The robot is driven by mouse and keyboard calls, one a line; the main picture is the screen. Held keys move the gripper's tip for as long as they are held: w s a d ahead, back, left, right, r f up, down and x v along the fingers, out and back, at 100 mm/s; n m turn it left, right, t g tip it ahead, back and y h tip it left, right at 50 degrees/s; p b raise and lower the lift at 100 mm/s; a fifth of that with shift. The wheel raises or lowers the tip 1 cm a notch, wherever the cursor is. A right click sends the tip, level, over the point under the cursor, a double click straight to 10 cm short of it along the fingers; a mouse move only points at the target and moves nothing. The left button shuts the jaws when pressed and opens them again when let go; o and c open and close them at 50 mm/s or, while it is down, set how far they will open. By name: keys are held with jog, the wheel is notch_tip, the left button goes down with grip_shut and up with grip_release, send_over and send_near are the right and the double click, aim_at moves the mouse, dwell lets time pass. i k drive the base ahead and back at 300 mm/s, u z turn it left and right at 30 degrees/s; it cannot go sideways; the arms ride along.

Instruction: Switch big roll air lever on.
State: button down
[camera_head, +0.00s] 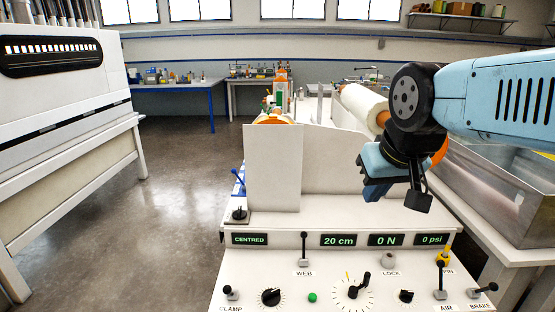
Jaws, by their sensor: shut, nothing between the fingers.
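The control panel (330,270) fills the lower middle of the head view.
The BRAKE lever (484,290) leans close to the right of AIR. The WEB lever (304,247) rises at mid panel. A white roll (362,104) and a metal bath (500,205) lie beyond.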

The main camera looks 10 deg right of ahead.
aim_at(441, 264)
jog(key=z, duration=1.85)
jog(key=k, duration=0.9)
jog(key=u, duration=0.85)
jog(key=i, duration=0.75)
jog(key=u, duration=0.1)
